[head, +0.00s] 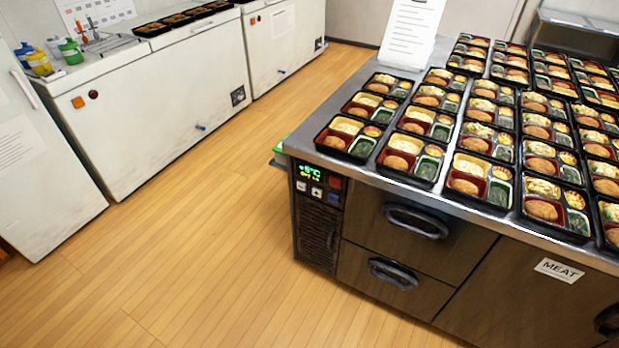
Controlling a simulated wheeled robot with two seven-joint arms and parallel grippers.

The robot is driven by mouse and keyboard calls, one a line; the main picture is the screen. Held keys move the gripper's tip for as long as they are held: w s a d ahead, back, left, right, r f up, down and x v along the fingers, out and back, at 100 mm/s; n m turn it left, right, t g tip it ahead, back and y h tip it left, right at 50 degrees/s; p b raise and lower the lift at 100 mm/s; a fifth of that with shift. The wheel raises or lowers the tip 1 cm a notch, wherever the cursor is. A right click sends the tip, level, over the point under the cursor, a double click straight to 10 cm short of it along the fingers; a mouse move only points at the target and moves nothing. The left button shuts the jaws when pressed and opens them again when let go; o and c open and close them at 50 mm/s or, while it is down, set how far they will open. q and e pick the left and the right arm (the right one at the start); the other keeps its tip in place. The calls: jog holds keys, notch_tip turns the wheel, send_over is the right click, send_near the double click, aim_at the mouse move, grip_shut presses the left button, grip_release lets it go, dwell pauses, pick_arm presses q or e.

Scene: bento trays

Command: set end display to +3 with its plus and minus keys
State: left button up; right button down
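The display (309,172) glows green on the narrow control panel at the left end of the counter's front, in the head view. It seems to read +6°C, with a smaller yellow line below that is too small to read. Two pale square keys sit under it, a left key (301,186) and a right key (316,192). Their marks are too small to tell which is plus and which is minus. Neither of my grippers is in view.
The steel counter (312,152) carries many filled bento trays and a standing paper sheet (411,32). Below are drawers with handles (415,221) and a MEAT label (559,270). White chest freezers (150,110) line the back left. The wooden floor (190,250) before the panel is clear.

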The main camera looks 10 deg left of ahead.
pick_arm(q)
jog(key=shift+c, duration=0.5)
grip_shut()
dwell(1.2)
